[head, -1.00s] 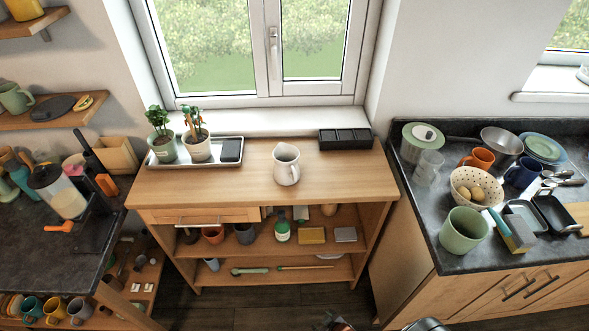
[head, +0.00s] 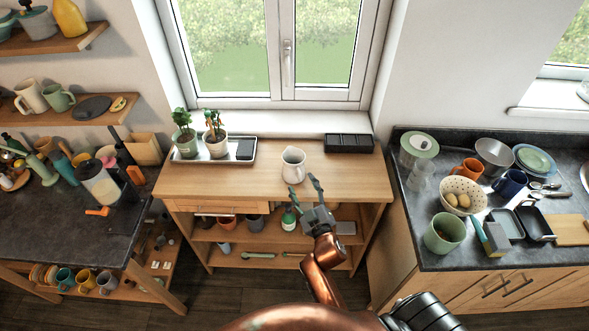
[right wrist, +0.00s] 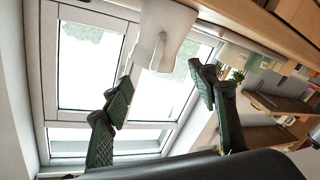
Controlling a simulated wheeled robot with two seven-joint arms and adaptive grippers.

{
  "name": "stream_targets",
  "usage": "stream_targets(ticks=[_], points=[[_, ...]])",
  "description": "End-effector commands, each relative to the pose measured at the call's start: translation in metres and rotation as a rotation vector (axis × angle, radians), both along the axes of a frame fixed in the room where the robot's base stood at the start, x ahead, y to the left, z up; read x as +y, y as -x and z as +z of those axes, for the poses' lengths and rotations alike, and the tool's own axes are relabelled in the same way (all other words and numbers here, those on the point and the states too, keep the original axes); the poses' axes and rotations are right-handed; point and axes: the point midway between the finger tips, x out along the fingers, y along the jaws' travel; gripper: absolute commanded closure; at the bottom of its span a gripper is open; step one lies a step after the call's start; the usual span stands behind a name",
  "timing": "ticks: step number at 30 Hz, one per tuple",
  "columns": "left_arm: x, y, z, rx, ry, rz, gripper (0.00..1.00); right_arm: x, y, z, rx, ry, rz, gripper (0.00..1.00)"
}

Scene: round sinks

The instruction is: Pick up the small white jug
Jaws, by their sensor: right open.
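The small white jug (head: 293,165) stands upright on the wooden cabinet top (head: 240,184), near its front edge. My right gripper (head: 306,194) is in front of that edge, just right of and nearer than the jug. In the right wrist view the jug (right wrist: 166,30) shows beyond and between the two spread green fingers of the gripper (right wrist: 160,92). The fingers are open and empty, and I see no contact with the jug. My left gripper is not in view.
A tray (head: 213,152) with two potted plants stands at the back left of the cabinet top, and a black box (head: 349,143) at the back right. Shelves below hold cups and tools. A dark counter (head: 420,258) with dishes is on the right. The wood around the jug is clear.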

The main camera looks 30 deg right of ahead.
Motion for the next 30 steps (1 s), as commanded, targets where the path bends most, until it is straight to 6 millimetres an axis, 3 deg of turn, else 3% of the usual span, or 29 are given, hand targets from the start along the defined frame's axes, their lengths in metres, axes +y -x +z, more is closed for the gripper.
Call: stream_targets(ticks=[15, 23, 30], points=[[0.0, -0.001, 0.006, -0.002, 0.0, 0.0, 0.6, -0.02, -0.058, 0.005, 0.003, -0.002, -0.001, 0.46], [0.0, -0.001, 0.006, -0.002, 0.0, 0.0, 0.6, -0.02, -0.06, 0.004, 0.003, -0.003, -0.001, 0.46], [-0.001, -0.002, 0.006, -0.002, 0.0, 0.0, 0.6, -0.02, -0.06, 0.004, 0.003, -0.003, -0.001, 0.62]])
